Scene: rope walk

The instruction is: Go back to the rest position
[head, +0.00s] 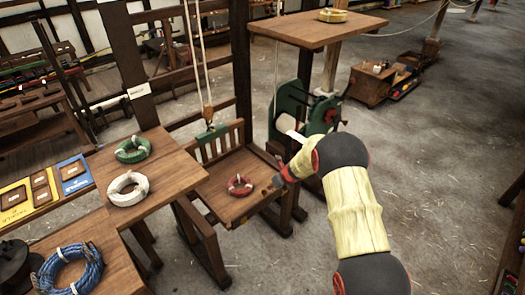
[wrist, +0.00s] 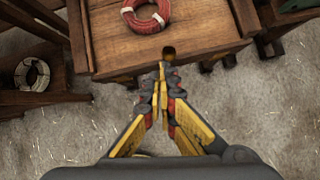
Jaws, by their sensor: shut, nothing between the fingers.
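My gripper (wrist: 161,88) is shut and empty in the wrist view, with its yellow fingers together just off the near edge of a wooden seat-like platform (wrist: 200,35). In the head view my gripper (head: 279,181) is at the right side of that platform (head: 229,205). A red rope coil (wrist: 146,12) lies on the platform beyond the fingertips, apart from them. The coil also shows in the head view (head: 240,185). My arm reaches in from the lower right of the head view.
A higher table (head: 320,30) bears a yellow coil (head: 332,15). A green machine (head: 300,113) stands behind my gripper. The floor at right (head: 440,170) is mostly clear.

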